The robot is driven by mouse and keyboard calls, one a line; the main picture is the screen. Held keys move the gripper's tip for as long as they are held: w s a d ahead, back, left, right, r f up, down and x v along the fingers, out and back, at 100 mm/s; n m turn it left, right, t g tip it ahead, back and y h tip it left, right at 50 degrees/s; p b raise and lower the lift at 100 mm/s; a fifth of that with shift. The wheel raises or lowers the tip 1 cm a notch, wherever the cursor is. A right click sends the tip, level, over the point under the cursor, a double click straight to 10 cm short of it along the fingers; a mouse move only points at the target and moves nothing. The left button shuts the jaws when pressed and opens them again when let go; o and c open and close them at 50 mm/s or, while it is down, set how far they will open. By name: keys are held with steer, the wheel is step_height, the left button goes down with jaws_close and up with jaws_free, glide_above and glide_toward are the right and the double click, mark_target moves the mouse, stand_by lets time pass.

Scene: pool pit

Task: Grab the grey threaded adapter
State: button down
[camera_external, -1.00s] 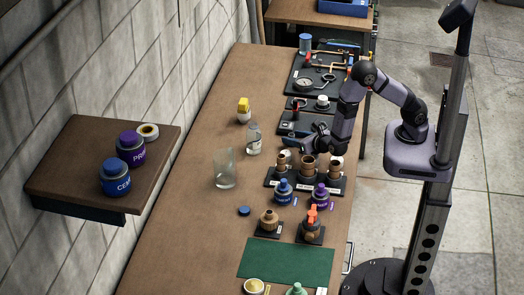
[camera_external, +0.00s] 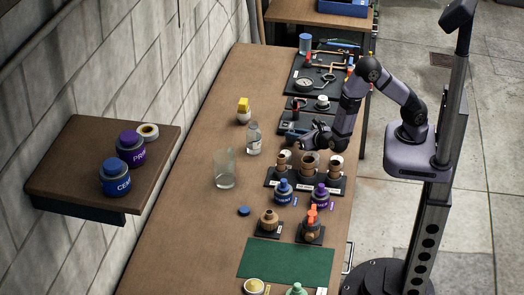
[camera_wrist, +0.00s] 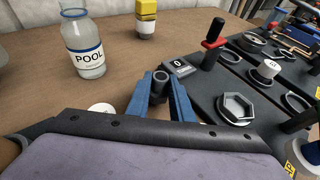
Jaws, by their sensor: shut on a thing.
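The grey threaded adapter (camera_wrist: 159,82) is a small dark grey hollow cylinder, seen from above in the wrist view with its open end up. My gripper (camera_wrist: 160,92) has its blue fingers shut on it, one on each side. The adapter's lower part is hidden by the fingers and the wrist housing. In the external view my gripper (camera_external: 297,139) is low over the bench, behind the row of brown fittings, and the adapter cannot be made out there.
A POOL bottle (camera_wrist: 83,45) stands left of my gripper, with a yellow-topped object (camera_wrist: 146,18) beyond. Black tool trays (camera_wrist: 215,95) with a red-handled part (camera_wrist: 213,42) lie close on the right. Brown fittings (camera_external: 309,165) stand nearer the camera. The bench's left side is mostly clear.

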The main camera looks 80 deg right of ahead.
step_height(320, 180, up, 8)
steer(key=shift+r, duration=0.2)
stand_by(0.4)
